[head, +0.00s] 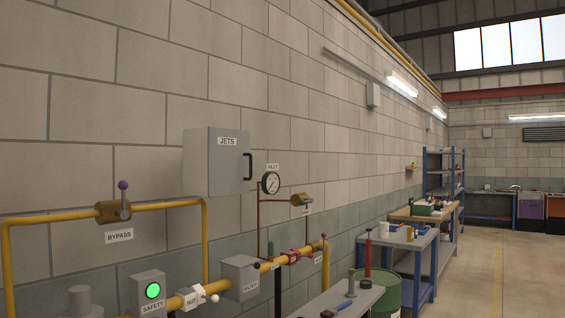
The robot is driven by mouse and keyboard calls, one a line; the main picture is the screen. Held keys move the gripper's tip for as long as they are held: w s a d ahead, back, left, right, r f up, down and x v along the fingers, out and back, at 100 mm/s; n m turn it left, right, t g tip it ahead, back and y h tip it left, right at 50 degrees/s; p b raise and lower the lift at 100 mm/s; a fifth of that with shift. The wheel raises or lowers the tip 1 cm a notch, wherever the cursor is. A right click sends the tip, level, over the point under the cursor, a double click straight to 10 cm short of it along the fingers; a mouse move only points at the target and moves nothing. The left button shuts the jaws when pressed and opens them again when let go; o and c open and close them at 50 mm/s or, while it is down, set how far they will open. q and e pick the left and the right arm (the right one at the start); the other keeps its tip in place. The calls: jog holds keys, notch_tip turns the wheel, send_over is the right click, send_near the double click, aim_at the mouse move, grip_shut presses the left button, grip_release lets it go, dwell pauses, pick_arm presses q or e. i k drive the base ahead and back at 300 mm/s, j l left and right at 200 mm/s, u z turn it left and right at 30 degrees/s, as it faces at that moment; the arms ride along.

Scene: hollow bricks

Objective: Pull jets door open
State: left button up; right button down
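The jets cabinet (213,170) is a grey box on the block wall, left of the middle of the head view. Its front carries a white label reading JETS. A black bar handle (247,165) sits on the right side of that front. The door looks shut. Neither of my grippers shows in the head view.
Below the cabinet run yellow pipes (55,216) with a bypass valve (113,211), a safety box with a green light (152,291) and a filter box (240,277). A pressure gauge (270,183) stands right of the handle. Workbenches (415,240) line the wall; the floor (485,270) at right is clear.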

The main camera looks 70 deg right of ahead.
aim_at(231, 159)
jog(key=l+z, duration=0.1)
jog(key=z, duration=2.05)
jog(key=i+l, duration=0.25)
jog(key=l, duration=0.2)
jog(key=i+l, duration=0.25)
jog(key=l, duration=0.15)
jog(key=i+l+u, duration=0.1)
jog(key=i+l, duration=0.2)
jog(key=l, duration=0.15)
jog(key=i+l, duration=0.2)
jog(key=l, duration=0.25)
jog(key=i+l, duration=0.25)
jog(key=l, duration=0.25)
jog(key=i+l+u, duration=0.1)
jog(key=i+l, duration=0.15)
jog(key=l, duration=0.2)
jog(key=i+l, duration=0.25)
jog(key=l, duration=0.2)
jog(key=i+l, duration=0.2)
jog(key=l, duration=0.3)
jog(key=j+u, duration=0.05)
